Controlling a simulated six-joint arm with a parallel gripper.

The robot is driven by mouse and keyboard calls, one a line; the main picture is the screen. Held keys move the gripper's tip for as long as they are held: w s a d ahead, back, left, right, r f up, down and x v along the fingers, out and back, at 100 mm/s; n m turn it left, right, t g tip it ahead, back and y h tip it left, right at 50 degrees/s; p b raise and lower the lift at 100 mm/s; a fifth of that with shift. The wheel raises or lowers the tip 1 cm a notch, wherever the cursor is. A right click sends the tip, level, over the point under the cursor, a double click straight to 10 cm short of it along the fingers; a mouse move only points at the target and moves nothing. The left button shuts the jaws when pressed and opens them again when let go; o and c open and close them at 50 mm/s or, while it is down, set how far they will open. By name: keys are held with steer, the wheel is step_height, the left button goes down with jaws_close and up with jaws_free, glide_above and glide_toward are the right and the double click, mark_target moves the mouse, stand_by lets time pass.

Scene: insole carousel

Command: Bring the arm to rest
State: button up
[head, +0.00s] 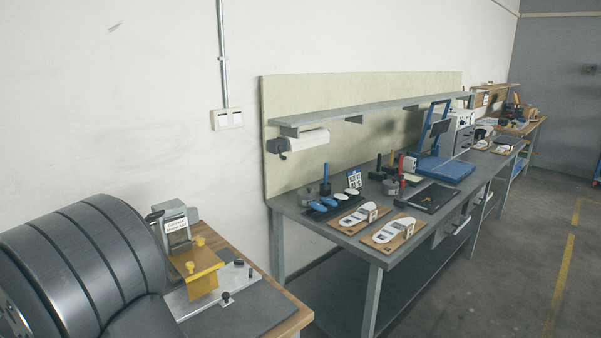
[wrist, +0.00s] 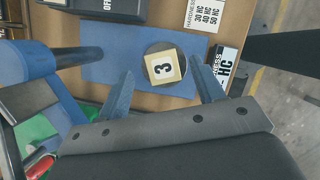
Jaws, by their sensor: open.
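My gripper (wrist: 162,86) shows in the wrist view, its two blue-grey fingers wide apart with nothing between them. I cannot tell how far the fingertips are above the plate. The gripper does not show in the head view.
In the head view, a long grey workbench (head: 340,236) holds insole boards (head: 393,236). The floor (head: 500,280) at right is clear.

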step_height(320, 180, down, 3)
steer(key=shift+s+a+r, duration=0.2)
steer(key=shift+s+a, duration=0.05)
steer(key=v, duration=1)
steer(key=x, duration=1.1)
steer(key=shift+w+d+f, duration=0.1)
steer(key=shift+w+d, duration=0.05)
steer(key=shift+d, duration=0.05)
step_height(320, 180, up, 4)
steer(key=shift+f, duration=0.2)
steer(key=w+d+r, duration=0.5)
steer(key=d+r, duration=0.2)
steer(key=d, duration=0.3)
steer(key=s+a+f+m, duration=0.1)
steer(key=s+a+f, duration=0.2)
steer(key=s+a, duration=0.2)
steer(key=s+a+f+m+h, duration=0.1)
steer(key=s+a+f+m, duration=0.1)
steer(key=s, duration=0.4)
steer(key=s+a+f+m, duration=0.1)
steer(key=s+a+f, duration=0.4)
steer(key=s+a, duration=0.1)
steer(key=shift+s+a+f+g+h, duration=0.1)
steer(key=shift+s+a+g+h, duration=0.1)
steer(key=shift+a, duration=0.25)
steer(key=shift+s+a+f+g+h, duration=0.1)
steer(key=shift+a+g, duration=0.1)
steer(key=shift+a, duration=0.2)
steer(key=shift+f, duration=0.8)
